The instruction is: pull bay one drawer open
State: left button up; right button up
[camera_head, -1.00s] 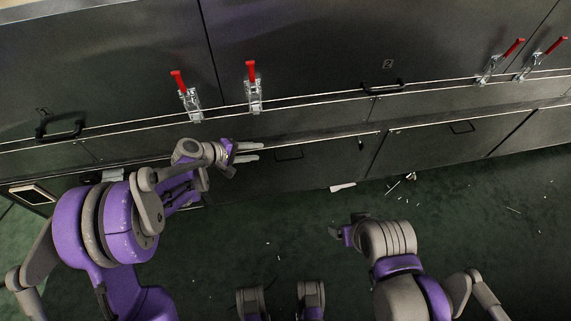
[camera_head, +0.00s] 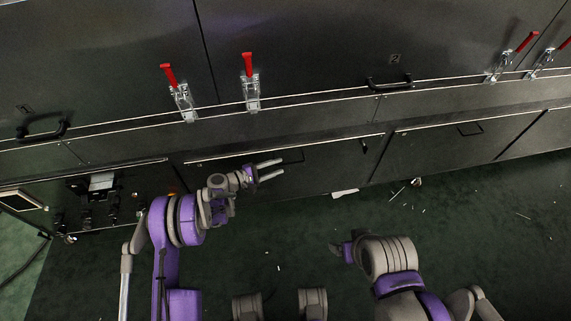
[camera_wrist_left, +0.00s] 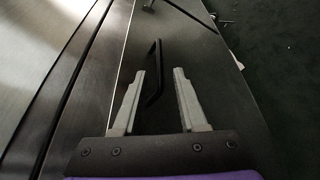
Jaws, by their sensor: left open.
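The lower drawer front (camera_head: 330,160) is a dark panel, flush with the cabinet. Its black bar handle (camera_head: 293,156) is near the top edge; which bay number it carries I cannot read. My left gripper (camera_head: 282,167) is open and empty at this handle. In the left wrist view the handle (camera_wrist_left: 155,72) shows between the two spread grey fingers of the left gripper (camera_wrist_left: 161,74), with no visible grip on it. My right gripper (camera_head: 340,251) hangs low over the floor, away from the drawer; its jaws are too dark to judge.
Red-handled toggle clamps (camera_head: 248,80) line the upper panels. Other handles (camera_head: 388,83) sit above, and another lower drawer front (camera_head: 450,140) is at right. A white scrap (camera_head: 345,193) and small debris lie on the green floor (camera_head: 480,230), otherwise clear before the drawer.

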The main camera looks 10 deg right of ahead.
aim_at(285, 164)
pick_arm(q)
jog(key=shift+x, duration=2.25)
jog(key=shift+c, duration=0.4)
grip_shut()
